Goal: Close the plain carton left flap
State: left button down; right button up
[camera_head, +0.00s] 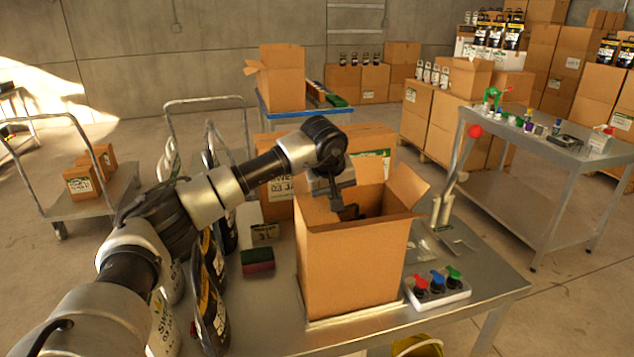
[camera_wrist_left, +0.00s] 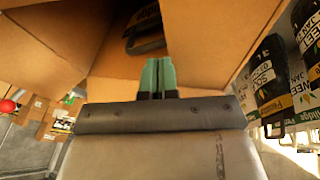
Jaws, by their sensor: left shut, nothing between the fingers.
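The plain carton (camera_head: 352,268) stands upright on the metal table, its top at least partly open. Its right flap (camera_head: 408,185) sticks up and outward. The left flap is largely hidden behind my arm, and I cannot tell its exact angle. My left gripper (camera_head: 347,212) points down at the carton's top opening, shut and empty. In the left wrist view its green fingertips (camera_wrist_left: 158,76) are together, with cardboard of the carton (camera_wrist_left: 225,35) around them. I cannot tell whether they touch it. A dark item (camera_wrist_left: 147,32) shows inside the carton. My right gripper is out of view.
Another carton (camera_head: 372,145) stands behind. A yellow bucket (camera_head: 418,347) is at the front edge.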

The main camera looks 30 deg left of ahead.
aim_at(329, 206)
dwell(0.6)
pick_arm(q)
jog(key=shift+s+a+r, duration=0.3)
jog(key=shift+s+a, duration=0.2)
jog(key=shift+r+p, duration=0.35)
jog(key=shift+p, duration=0.05)
jog(key=r+p, duration=0.3)
jog(key=r, duration=0.1)
jog(key=shift+d+r, duration=0.1)
jog(key=shift+d, duration=0.1)
jog(key=shift+w+d+r+b, duration=0.15)
jog(key=shift+w+d+b, duration=0.05)
jog(key=shift+b, duration=0.65)
jog(key=d+r+b, duration=0.2)
jog(key=d+r, duration=0.2)
jog(key=r, duration=0.3)
jog(key=shift+w+r, duration=0.2)
jog(key=shift+w, duration=0.1)
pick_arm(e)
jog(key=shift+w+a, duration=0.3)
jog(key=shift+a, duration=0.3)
